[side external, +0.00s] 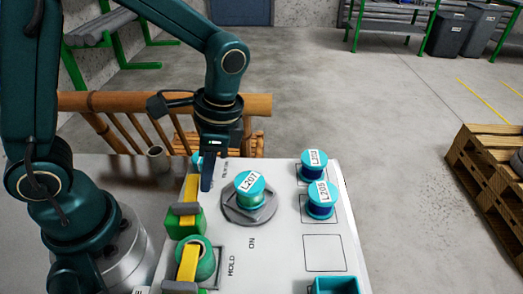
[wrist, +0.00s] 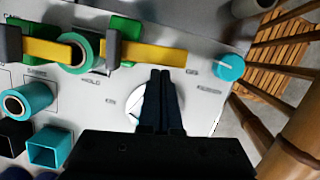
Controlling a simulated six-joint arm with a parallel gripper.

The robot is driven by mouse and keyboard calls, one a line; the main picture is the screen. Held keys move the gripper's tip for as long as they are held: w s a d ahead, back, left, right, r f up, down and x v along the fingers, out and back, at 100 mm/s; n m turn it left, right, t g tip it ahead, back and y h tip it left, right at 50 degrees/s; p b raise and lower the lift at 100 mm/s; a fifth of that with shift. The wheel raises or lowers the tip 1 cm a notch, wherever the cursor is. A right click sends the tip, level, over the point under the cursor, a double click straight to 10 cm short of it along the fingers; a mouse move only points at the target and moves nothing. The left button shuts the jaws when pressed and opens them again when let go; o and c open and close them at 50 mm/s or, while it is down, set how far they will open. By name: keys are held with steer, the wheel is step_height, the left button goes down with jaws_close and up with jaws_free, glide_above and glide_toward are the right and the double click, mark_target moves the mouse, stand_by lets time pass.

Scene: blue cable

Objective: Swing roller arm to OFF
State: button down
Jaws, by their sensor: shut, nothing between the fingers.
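My gripper (side external: 207,185) points down over the white panel (side external: 282,220), left of the spool marked L207 (side external: 250,185). Its dark fingers are together and empty; they also show in the wrist view (wrist: 160,73). Which part is the roller arm, I cannot tell for certain. In the wrist view the yellow bar (wrist: 153,55) lies just beyond the fingertips, and a pale round part (wrist: 139,112) is partly hidden by them. ON and HOLD are printed on the panel.
Spools L202 (side external: 314,160) and L205 (side external: 321,200) stand at the panel's right. A teal box (side external: 335,285) is at the near edge. A teal knob (wrist: 230,67) sits near the panel edge. A bamboo rack (side external: 165,105) stands behind. An empty outlined square is bare.

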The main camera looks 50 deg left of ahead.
stand_by(0.3)
steer(key=w+d, duration=0.1)
steer(key=w+d+r, duration=0.1)
steer(key=w, duration=0.1)
steer(key=shift+w+d, duration=0.25)
steer(key=shift+d, duration=0.15)
steer(key=v, duration=0.7)
steer(key=shift+v, duration=0.95)
steer(key=shift+s, duration=0.1)
